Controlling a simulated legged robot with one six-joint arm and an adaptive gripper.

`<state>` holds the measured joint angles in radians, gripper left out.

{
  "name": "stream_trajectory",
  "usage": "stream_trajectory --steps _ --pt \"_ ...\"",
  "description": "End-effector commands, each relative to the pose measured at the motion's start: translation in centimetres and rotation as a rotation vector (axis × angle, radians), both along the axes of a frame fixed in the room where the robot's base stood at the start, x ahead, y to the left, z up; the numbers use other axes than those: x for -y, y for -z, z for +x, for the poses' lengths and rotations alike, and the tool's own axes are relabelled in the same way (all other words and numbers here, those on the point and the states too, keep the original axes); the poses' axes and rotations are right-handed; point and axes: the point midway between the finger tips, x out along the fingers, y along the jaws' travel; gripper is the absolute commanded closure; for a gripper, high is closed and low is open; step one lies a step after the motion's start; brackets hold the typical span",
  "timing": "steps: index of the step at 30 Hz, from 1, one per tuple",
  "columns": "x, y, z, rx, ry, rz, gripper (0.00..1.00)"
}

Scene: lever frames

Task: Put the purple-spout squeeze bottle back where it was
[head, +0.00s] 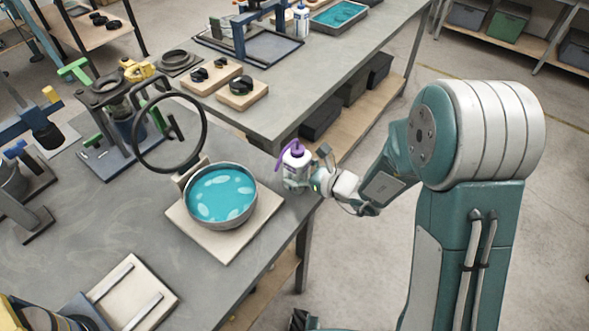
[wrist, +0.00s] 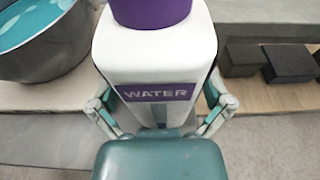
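The white squeeze bottle (head: 295,168) with a purple spout is at the right corner of the near table in the head view. In the wrist view the bottle (wrist: 155,52) fills the middle, with a purple label reading WATER and a purple collar; its tip is out of frame. My gripper (head: 313,176) reaches it from the right in the head view. In the wrist view the fingers of my gripper (wrist: 160,100) press against both sides of the bottle. I cannot tell whether its base touches the table.
A round pan of teal liquid (head: 221,194) sits on a pale board (head: 228,238) left of the bottle. A black ring (head: 204,122) stands behind the pan. The back table (head: 290,98) holds wooden blocks (head: 241,93), another bottle (head: 301,20) and a teal tray (head: 338,14).

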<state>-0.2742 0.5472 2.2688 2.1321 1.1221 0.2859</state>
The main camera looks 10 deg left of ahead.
Motion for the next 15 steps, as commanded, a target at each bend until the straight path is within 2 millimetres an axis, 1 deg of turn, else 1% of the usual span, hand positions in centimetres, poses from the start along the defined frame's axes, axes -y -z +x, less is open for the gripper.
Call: stream_trajectory --steps 6,8,11,15 --pt "-0.1 -0.1 0.0 0.001 0.001 -0.001 0.00" --pt "0.1 -0.2 -0.1 0.001 0.002 -0.002 0.00" --pt "1.4 -0.6 -0.6 0.000 0.004 -0.003 0.00" --pt "4.1 -1.4 -1.6 0.001 0.006 -0.002 0.00"
